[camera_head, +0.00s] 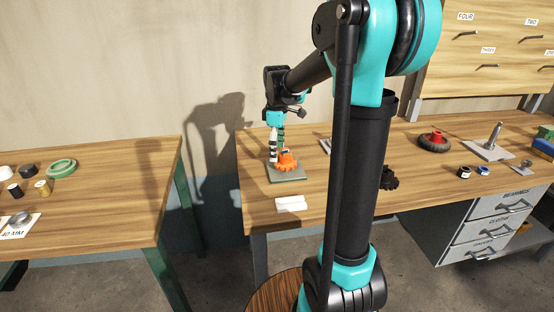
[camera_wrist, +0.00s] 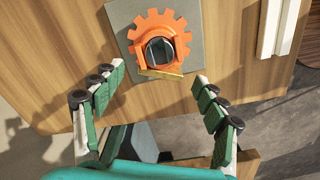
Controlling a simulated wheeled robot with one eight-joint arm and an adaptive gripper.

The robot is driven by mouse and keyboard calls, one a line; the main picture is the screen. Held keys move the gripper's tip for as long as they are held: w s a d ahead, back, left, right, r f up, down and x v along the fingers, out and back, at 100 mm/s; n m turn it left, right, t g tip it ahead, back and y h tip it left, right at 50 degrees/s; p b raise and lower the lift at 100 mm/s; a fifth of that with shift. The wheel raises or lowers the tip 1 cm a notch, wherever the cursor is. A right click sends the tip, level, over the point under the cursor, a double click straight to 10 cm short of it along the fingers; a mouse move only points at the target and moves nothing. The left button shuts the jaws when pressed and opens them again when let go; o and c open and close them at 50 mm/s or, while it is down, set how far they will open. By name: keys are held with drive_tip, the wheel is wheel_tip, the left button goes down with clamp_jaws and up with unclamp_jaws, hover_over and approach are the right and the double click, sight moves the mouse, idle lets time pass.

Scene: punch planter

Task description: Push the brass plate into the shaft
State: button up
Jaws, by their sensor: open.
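An orange toothed part (camera_wrist: 143,25) sits on a grey square base plate (camera_wrist: 190,15), seen at the top of the wrist view. A dark faceted round piece, perhaps the shaft (camera_wrist: 160,50), shows in its middle. A thin brass plate (camera_wrist: 162,73) sticks out at the orange part's near side, between my fingers and apart from both. How deep it sits cannot be told. My gripper (camera_wrist: 158,77) is open and empty, its fingers spread to either side of the brass plate. In the head view my gripper (camera_head: 276,150) is just behind the orange part (camera_head: 288,162).
A white block (camera_head: 291,203) lies near the bench's front edge. Farther right are a red-and-black wheel (camera_head: 434,142), small jars (camera_head: 464,172) and a metal plate with an upright pin (camera_head: 490,148). My arm hides the bench's middle. A second table (camera_head: 100,190) stands left, across a gap.

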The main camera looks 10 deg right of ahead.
drive_tip(key=shift+f, duration=0.85)
drive_tip(key=shift+c, duration=0.2)
drive_tip(key=c, duration=1.4)
drive_tip(key=shift+c, duration=0.2)
drive_tip(key=shift+r, duration=0.1)
